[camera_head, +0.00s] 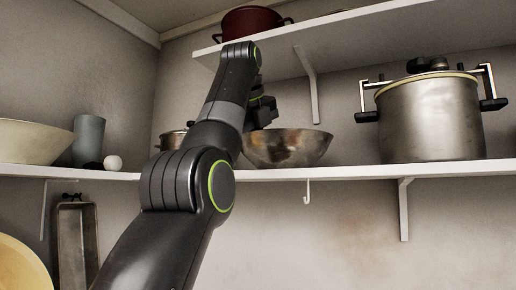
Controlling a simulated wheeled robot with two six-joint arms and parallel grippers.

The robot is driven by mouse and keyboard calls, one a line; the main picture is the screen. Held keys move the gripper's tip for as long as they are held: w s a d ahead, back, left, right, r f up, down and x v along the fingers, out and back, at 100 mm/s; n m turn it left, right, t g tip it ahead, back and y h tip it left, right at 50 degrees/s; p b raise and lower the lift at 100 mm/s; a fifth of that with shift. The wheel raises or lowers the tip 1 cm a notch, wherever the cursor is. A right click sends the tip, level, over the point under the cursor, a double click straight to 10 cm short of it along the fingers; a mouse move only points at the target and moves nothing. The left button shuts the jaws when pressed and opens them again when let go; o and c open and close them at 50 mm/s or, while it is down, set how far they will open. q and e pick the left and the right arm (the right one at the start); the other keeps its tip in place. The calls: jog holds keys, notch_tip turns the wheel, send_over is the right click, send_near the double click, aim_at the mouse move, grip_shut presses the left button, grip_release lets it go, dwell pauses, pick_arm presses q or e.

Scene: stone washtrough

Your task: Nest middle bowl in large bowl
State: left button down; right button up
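A worn, brown-stained metal bowl (287,148) stands upright on the middle shelf. A wide cream bowl (30,141) stands at the left end of that shelf. Part of a yellowish bowl or dish (20,268) shows at the lower left edge. Which of these is the middle or large bowl, I cannot tell. My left arm rises from the lower left, and my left gripper (262,110) is at the metal bowl's left rim. The arm hides much of the gripper, so neither its opening nor contact with the bowl is clear. My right gripper is out of view.
The middle shelf (350,172) also holds a grey cup (88,140), a small white ball (113,163), a lidded pot (172,139) partly behind my arm, and a large steel pot (430,120). A dark red pot (250,22) stands on the upper shelf (370,30).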

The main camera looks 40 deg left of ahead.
aim_at(258, 134)
pick_arm(q)
jog(key=c, duration=1.6)
grip_release()
jog(key=shift+d, duration=0.1)
jog(key=shift+o, duration=0.5)
jog(key=shift+f, duration=0.1)
jog(key=o, duration=0.3)
jog(key=shift+o, duration=0.2)
jog(key=shift+f, duration=0.1)
jog(key=shift+w+r+p, duration=0.1)
jog(key=shift+r+p, duration=0.75)
jog(key=shift+r, duration=0.1)
jog(key=shift+r+p, duration=0.65)
jog(key=shift+r, duration=0.1)
